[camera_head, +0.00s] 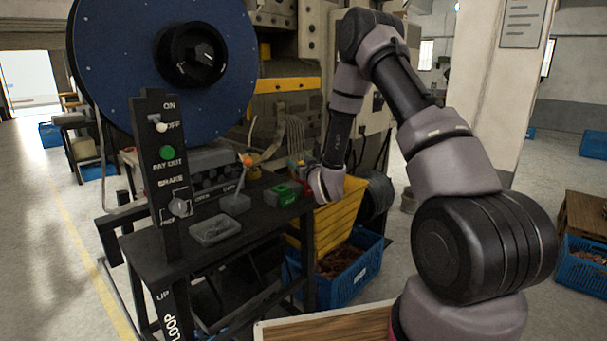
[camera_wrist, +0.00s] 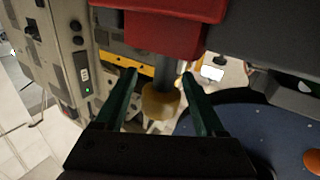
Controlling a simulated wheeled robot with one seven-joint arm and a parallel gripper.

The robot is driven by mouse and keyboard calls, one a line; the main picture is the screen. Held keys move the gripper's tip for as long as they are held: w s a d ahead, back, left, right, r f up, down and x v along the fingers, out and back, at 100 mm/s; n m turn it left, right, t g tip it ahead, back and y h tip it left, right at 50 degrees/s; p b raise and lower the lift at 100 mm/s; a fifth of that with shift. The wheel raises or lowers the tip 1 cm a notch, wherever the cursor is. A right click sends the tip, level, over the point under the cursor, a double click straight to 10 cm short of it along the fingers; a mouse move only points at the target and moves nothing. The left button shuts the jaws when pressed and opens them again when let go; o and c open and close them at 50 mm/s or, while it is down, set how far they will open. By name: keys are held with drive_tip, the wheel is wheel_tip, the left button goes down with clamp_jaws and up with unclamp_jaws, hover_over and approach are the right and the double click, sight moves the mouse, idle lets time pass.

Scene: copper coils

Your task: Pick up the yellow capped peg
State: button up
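In the wrist view a peg with a rounded yellow cap (camera_wrist: 160,103) and a grey shaft stands against a red block (camera_wrist: 172,30). My gripper (camera_wrist: 160,74) has its two dark green fingers on either side of the peg. The fingers are apart, with a narrow gap showing beside the cap, so they do not look closed on it. In the head view my wrist is at the far right end of the black table (camera_head: 185,265). The fingers and the peg are not clear there; the wrist hides much of that spot.
On the table are a green box (camera_head: 283,195), a grey box (camera_head: 235,204) with an orange-tipped stick, and a clear tray (camera_head: 214,230). A black control panel (camera_head: 163,175) stands in front of a large blue reel (camera_head: 130,60). A yellow bin (camera_head: 335,225) is beside the table, above a blue crate (camera_head: 350,285).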

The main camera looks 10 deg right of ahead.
clamp_jaws()
wheel_tip(320, 180, up, 10)
idle(0.6)
